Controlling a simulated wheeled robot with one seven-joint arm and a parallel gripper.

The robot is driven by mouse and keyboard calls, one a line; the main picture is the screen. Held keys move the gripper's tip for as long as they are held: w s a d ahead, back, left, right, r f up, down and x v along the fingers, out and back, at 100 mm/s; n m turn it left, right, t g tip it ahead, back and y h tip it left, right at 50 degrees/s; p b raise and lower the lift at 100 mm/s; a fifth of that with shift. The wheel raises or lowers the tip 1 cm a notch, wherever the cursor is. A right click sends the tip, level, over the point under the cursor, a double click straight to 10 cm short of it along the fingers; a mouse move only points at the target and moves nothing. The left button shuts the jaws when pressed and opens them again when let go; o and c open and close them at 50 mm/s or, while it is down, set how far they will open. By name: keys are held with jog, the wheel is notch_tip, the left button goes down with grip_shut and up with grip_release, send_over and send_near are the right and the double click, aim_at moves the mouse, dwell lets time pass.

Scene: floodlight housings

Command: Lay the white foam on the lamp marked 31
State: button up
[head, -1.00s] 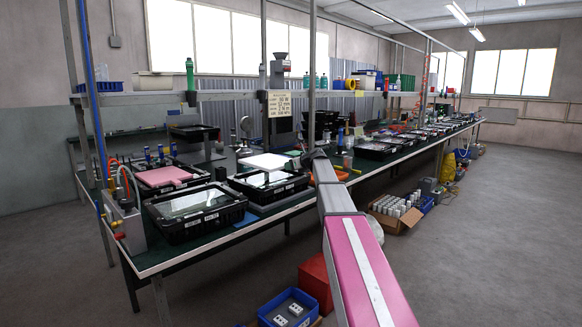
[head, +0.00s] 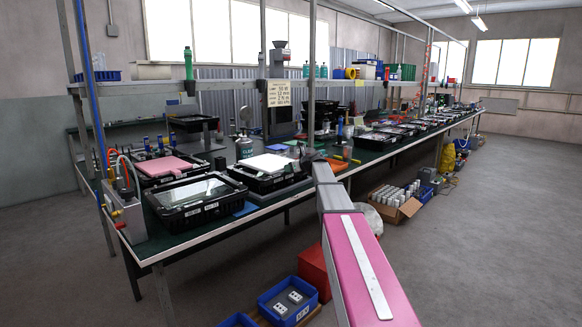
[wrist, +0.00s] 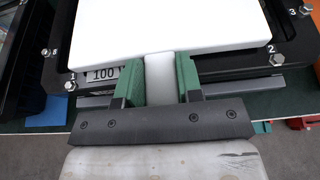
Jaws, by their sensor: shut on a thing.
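The white foam (head: 265,163) is a flat white sheet over a black lamp housing (head: 270,184) in the middle of the near bench. In the wrist view my gripper (wrist: 160,80) has its green fingers shut on a narrow white tab of the foam (wrist: 160,30). The foam covers most of the black housing (wrist: 285,60) below, inside its bolted rim. I cannot tell whether it touches. A plate beside the foam (wrist: 103,73) reads 100; I can read no 31. In the head view my gripper is hard to make out at the arm's end.
A lamp with bare glass (head: 192,193) stands nearer on the left. Behind it, another housing carries pink foam (head: 168,165). A blue piece (head: 246,208) lies between housings. An upright post (head: 312,70) and a shelf stand behind. Bins and a carton (head: 396,208) are on the floor.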

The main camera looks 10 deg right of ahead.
jog(key=o, duration=1)
jog(key=shift+f, duration=0.1)
jog(key=v, duration=1)
jog(key=s+a+f+n+g+h, duration=0.25)
jog(key=s+a+f+n, duration=0.35)
jog(key=s+f, duration=0.55)
jog(key=s+a+f+n+g+h, duration=0.1)
jog(key=s+a+f+n+g, duration=0.25)
jog(key=s+f+n, duration=0.75)
jog(key=s+f+n+g+h, duration=0.1)
jog(key=s+f+n, duration=0.3)
jog(key=s, duration=0.3)
jog(key=s+f+n+g+h, duration=0.2)
jog(key=s+f+n, duration=0.2)
jog(key=s, duration=0.2)
jog(key=s+f+n+g+h, duration=0.1)
jog(key=s+f+n+g, duration=0.1)
jog(key=s, duration=0.5)
jog(key=shift+s+a+f+n+h, duration=0.2)
jog(key=shift+f+n, duration=0.25)
jog(key=shift+f, duration=0.2)
jog(key=shift+s+a+f+n+h, duration=0.1)
jog(key=shift+s+a+f+n, duration=0.1)
jog(key=shift+f+n, duration=0.35)
